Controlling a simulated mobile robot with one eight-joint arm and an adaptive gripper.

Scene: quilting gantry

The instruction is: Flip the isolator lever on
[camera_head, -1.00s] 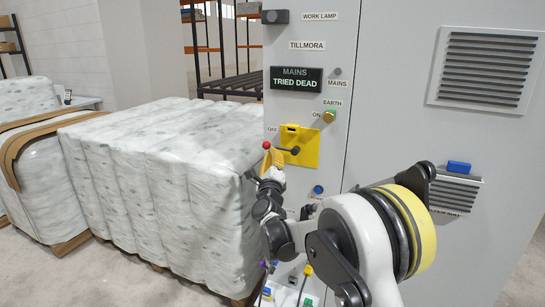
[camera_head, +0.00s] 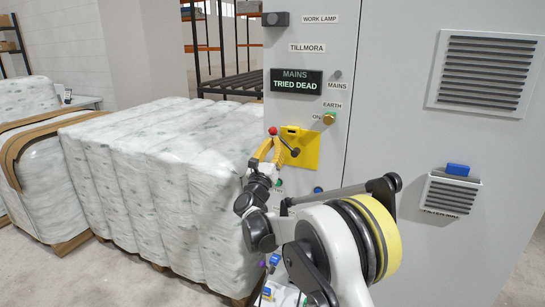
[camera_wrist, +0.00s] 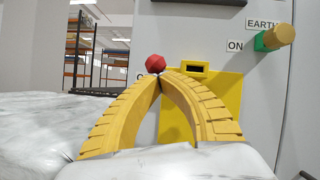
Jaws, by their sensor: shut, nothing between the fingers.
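The isolator lever is a dark arm with a red knob (camera_head: 273,131), on a yellow plate (camera_head: 309,150) on the grey cabinet front. It slants from its dark pivot end (camera_head: 295,152) up and to the left. My gripper (camera_head: 272,139) has yellow fingers, shut and empty, at the knob's underside. The fingertips (camera_wrist: 160,76) meet just below the knob; they look in contact or nearly so. The fingers hide most of the lever arm in the wrist view.
The display (camera_head: 296,82) reads "MAINS TRIED DEAD". A green-and-brass earth knob (camera_head: 329,118) sits above right of the plate, near the "ON" label (camera_head: 316,117). White wrapped bales (camera_head: 150,165) stand close on the left. A blue-topped vent (camera_head: 453,190) is to the right.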

